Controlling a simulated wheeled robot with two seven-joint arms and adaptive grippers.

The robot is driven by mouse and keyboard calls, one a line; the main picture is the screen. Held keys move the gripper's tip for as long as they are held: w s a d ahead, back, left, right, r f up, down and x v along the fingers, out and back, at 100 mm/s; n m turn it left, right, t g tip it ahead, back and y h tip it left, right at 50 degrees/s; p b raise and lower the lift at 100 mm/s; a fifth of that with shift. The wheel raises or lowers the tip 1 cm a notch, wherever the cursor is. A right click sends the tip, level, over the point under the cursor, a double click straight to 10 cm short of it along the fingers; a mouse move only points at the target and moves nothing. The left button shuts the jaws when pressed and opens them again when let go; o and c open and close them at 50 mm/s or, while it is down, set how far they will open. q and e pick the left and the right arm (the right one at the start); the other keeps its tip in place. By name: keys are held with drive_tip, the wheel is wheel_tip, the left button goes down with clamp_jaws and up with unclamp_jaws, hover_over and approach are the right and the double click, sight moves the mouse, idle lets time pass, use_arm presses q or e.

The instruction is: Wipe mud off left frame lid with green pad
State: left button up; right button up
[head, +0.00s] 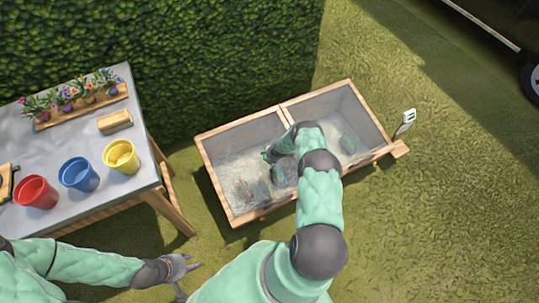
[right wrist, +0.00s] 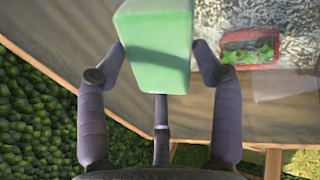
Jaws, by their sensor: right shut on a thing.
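The wooden cold frame (head: 215,168) stands on the grass with two glazed lids side by side. The left lid (head: 236,148) has a hazy, greyish pane; I cannot tell mud from the bed seen through it. My right arm reaches over the frame, and its gripper (head: 268,156) is at the left lid, near the middle bar, partly hidden by the arm. In the right wrist view the right gripper (right wrist: 155,62) is shut on the green pad (right wrist: 155,40), close to the frame's wood. My left gripper (head: 190,274) is open and empty over the grass.
A grey table (head: 105,185) at left holds red (head: 36,192), blue (head: 78,174) and yellow (head: 121,157) pots and a flower planter (head: 82,112). A hedge (head: 200,50) stands behind. A small sign (head: 405,121) stands at the frame's right.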

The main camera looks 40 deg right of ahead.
drive_tip(key=r+p, duration=0.4)
drive_tip(key=s+r+p, duration=0.1)
drive_tip(key=r+p, duration=0.1)
drive_tip(key=shift+a, duration=0.2)
drive_tip(key=shift+p, duration=0.3)
drive_tip(key=r+p, duration=0.3)
drive_tip(key=shift+s, duration=0.35)
drive_tip(key=shift+s+a+f, duration=0.1)
drive_tip(key=shift+f, duration=0.05)
